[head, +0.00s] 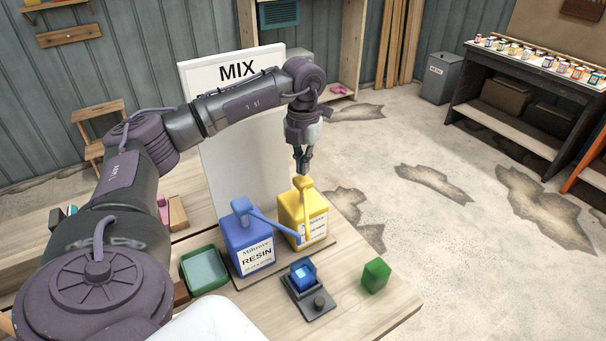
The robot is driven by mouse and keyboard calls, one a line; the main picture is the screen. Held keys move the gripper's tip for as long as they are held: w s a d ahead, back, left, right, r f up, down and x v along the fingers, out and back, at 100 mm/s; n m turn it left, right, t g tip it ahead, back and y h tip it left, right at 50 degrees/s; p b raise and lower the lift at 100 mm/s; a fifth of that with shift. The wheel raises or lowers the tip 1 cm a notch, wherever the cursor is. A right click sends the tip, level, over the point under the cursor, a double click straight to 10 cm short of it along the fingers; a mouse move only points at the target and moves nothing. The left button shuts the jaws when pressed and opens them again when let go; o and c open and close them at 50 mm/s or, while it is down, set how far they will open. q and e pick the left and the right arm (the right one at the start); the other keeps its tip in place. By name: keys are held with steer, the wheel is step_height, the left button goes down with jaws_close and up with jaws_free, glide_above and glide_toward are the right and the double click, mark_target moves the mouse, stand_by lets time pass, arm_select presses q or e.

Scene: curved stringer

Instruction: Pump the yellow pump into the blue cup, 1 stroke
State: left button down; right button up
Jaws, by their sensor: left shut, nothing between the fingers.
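The yellow pump bottle (305,210) stands upright on a board on the table, with its yellow nozzle hanging down over its front. My left gripper (302,171) is shut and empty, pointing down right above the yellow pump's head; I cannot tell whether it touches. The blue cup (302,274) sits on a dark scale (313,302) in front of the bottles. A blue pump bottle labelled RESIN (249,242) stands just left of the yellow one, its blue spout reaching right toward the yellow nozzle. My right gripper is not in view.
A green block (376,275) lies right of the scale. A green tray (204,285) is left of the RESIN bottle. A white MIX board (215,165) stands behind the bottles. The table edge is at the right, with open floor beyond.

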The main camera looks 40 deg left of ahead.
mark_target(303, 179)
arm_select(q)
steer(key=shift+f, duration=0.2)
steer(key=shift+f+b, duration=1.4)
steer(key=shift+f, duration=0.7)
steer(key=shift+r, duration=0.25)
steer(key=shift+r+p, duration=1.75)
steer(key=shift+r, duration=0.3)
step_height(303, 179, up, 6)
steer(key=p, duration=0.4)
steer(key=shift+p, duration=0.35)
